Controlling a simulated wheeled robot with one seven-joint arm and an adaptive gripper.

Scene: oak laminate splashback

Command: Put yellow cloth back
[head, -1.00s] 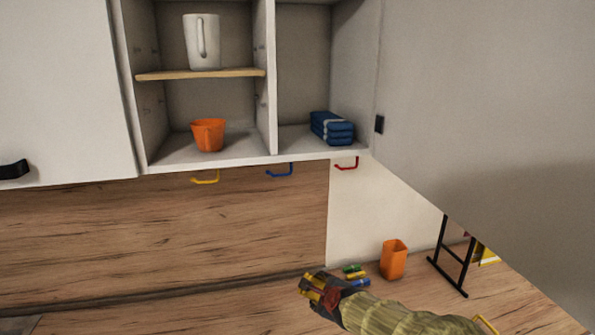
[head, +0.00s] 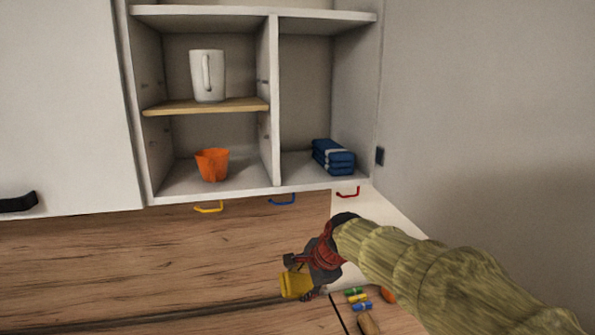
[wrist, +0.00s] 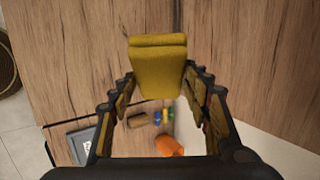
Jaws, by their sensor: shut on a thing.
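The yellow cloth (head: 296,285) is a folded bundle held at the end of my arm, in front of the wood splashback. My gripper (head: 308,279) is shut on it, below the cabinet. In the wrist view the cloth (wrist: 158,68) sits between the fingertips of my gripper (wrist: 160,90). The open wall cabinet (head: 274,100) is above and has two bays. A folded blue cloth stack (head: 333,157) lies on the floor of its right bay.
An orange cup (head: 212,165) stands in the lower left bay, and a white mug (head: 207,76) on the wooden shelf (head: 205,105) above it. Yellow (head: 208,209), blue (head: 282,200) and red (head: 348,193) hooks hang under the cabinet. Small coloured items (head: 357,298) lie on the counter.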

